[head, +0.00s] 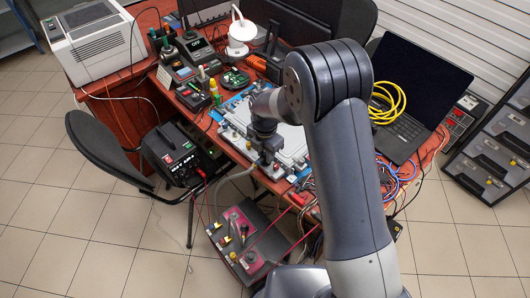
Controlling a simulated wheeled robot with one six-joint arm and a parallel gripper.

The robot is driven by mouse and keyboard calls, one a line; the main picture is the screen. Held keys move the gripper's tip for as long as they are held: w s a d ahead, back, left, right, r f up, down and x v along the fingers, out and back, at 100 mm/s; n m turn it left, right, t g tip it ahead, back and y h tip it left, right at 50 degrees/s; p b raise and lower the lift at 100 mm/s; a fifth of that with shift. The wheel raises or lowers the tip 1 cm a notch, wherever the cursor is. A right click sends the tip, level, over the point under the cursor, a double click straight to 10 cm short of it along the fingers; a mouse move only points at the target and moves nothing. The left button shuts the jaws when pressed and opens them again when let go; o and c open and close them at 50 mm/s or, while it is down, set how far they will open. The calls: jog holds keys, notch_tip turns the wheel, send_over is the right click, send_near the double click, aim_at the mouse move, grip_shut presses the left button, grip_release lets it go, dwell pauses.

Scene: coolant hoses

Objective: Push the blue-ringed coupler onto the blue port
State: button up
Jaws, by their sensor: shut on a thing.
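My gripper (266,152) is small in the head view, at the front edge of the table, over a pale panel. It is shut on the end of a grey hose (238,175), where the coupler sits. The coupler itself is mostly hidden by the fingers, and its ring colour cannot be made out. The hose bends down and left from the gripper. The blue port cannot be made out; my arm covers part of the panel (292,143). Whether the coupler touches a port cannot be told.
The red-brown table (265,180) is crowded with instruments, a white lamp (241,32), yellow coiled cable (388,103) and a laptop (420,85). A grey box with red panels (243,232) stands below the front edge. A black chair (105,145) is at left. Floor at lower left is free.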

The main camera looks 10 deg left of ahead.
jog(key=shift+r, duration=0.1)
jog(key=shift+r+p, duration=2)
jog(key=shift+r, duration=1.45)
jog(key=shift+r+p, duration=0.2)
jog(key=shift+p, duration=0.95)
jog(key=w+a, duration=0.3)
jog(key=a, duration=0.1)
jog(key=w+a+m, duration=0.1)
jog(key=w+a, duration=0.2)
jog(key=a, duration=0.1)
jog(key=w+a+m, duration=0.1)
jog(key=w+a, duration=0.1)
jog(key=a, duration=0.2)
jog(key=shift+w+a+f, duration=0.15)
jog(key=shift+w+f, duration=0.1)
jog(key=shift+w, duration=0.15)
jog(key=shift+b, duration=0.3)
jog(key=shift+f+b, duration=1.4)
jog(key=shift+f, duration=0.55)
jog(key=shift+f+b, duration=0.6)
jog(key=shift+f, duration=0.15)
